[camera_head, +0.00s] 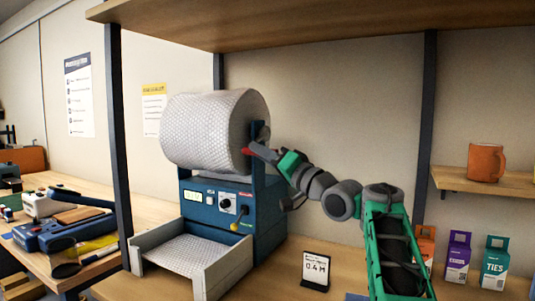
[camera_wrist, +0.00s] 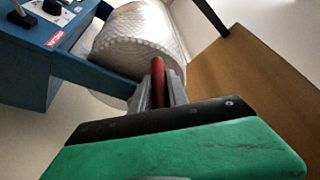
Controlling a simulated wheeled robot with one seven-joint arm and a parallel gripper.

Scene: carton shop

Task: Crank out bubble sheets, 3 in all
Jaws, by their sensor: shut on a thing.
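A blue bubble-sheet machine (camera_head: 218,207) stands on the bench with a large roll of bubble wrap (camera_head: 205,130) mounted on top. The roll also shows in the wrist view (camera_wrist: 135,40). My gripper (camera_head: 252,151) is at the right side of the roll, shut on a red crank handle. The red handle (camera_wrist: 158,82) lies between the two fingers in the wrist view. The machine front has a lit display (camera_head: 193,196), a knob and a yellow-tipped lever. Bubble material lies in the grey-walled output tray (camera_head: 143,254). I cannot tell how many sheets are there.
Boxes (camera_head: 495,262) stand at the right, below an orange mug (camera_head: 486,162) on a shelf. A dark post (camera_head: 117,140) rises left of the machine; another bench with tools lies beyond.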

